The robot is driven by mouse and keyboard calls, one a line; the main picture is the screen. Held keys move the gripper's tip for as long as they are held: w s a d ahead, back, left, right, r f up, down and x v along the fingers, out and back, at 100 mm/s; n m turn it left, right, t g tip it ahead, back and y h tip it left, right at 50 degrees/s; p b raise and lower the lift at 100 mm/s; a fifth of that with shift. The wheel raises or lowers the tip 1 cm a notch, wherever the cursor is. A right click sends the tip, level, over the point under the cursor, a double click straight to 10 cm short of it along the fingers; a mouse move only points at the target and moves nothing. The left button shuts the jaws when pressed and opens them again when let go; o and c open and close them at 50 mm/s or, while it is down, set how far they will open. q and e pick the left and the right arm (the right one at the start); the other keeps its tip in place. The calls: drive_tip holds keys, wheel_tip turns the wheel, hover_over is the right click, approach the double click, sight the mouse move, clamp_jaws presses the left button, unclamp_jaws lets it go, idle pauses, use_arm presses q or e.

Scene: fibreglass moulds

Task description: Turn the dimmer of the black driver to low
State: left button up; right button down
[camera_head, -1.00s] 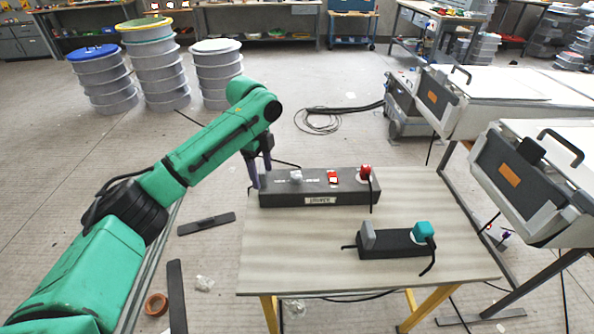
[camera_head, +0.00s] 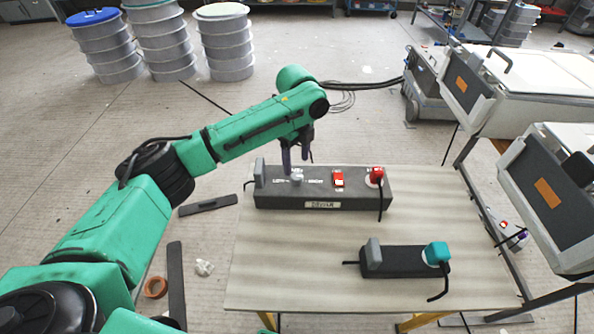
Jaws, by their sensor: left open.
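The black driver (camera_head: 275,201) is a long dark box lying near the back edge of the table. Its dimmer (camera_head: 297,179) is a small pale knob on the top face, with white lettering on both sides; the knob's exact setting is too small to read. My left gripper (camera_head: 297,167) is open, pointing down right at the knob, with its fingers above and around it. I cannot tell if they touch it. A red rocker switch (camera_head: 338,178) and a red plug (camera_head: 376,175) sit farther right on the driver. My right gripper is not in view.
A grey upright piece (camera_head: 259,173) stands at the driver's left end. A smaller black box (camera_head: 395,263) with a teal plug (camera_head: 436,254) lies nearer on the table (camera_head: 290,270). Large cases stand at the right. The table's front left is clear.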

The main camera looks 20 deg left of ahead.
sight(297, 176)
use_arm(q)
wheel_tip(297, 176, down, 5)
drive_tip(key=shift+w+f, duration=0.1)
drive_tip(key=shift+f, duration=0.25)
clamp_jaws()
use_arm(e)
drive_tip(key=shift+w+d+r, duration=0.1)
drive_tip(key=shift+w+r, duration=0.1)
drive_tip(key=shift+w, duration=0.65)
use_arm(q)
drive_tip(key=shift+r, duration=0.1)
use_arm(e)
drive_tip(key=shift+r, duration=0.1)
